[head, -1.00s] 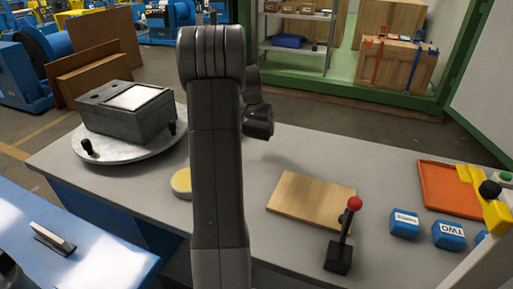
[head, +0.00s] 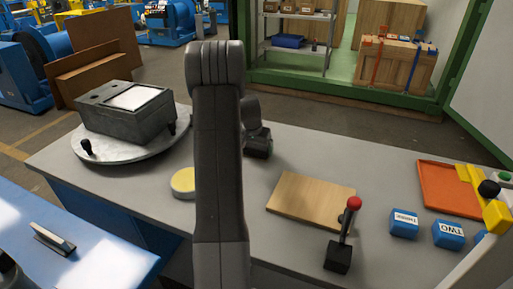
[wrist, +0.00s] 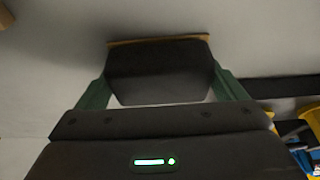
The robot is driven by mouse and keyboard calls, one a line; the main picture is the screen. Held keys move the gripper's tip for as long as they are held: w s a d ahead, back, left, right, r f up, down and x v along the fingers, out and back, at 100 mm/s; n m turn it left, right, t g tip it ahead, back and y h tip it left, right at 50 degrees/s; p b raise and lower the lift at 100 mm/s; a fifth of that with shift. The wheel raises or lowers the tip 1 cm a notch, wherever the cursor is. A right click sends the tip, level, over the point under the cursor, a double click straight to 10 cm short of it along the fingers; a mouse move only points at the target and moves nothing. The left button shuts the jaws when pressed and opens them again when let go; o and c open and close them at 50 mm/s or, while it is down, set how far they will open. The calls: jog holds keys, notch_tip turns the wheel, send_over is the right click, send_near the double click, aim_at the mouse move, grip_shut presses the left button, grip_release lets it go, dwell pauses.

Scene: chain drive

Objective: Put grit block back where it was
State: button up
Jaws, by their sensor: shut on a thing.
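My gripper (wrist: 160,82) is shut on the grit block (wrist: 157,62), with a green finger on each side of it in the wrist view. The block is dark, with a thin tan layer along its far edge. Pale grey surface shows beyond and around it. I cannot tell whether the block touches that surface. In the head view my arm hides the fingers and the block. Only the dark wrist end shows, over the grey bench (head: 340,148).
A wooden board (head: 310,200) and a red-knobbed lever (head: 341,240) stand right of my arm. Blue blocks (head: 404,224) and an orange tray (head: 447,190) lie farther right. A yellow disc (head: 184,183) and a round plate (head: 115,150) bearing a grey box (head: 125,115) are left.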

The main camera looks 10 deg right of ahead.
jog(key=o, duration=0.9)
jog(key=shift+r, duration=0.25)
jog(key=v, duration=1.1)
jog(key=shift+s+r, duration=0.2)
jog(key=shift+r, duration=0.15)
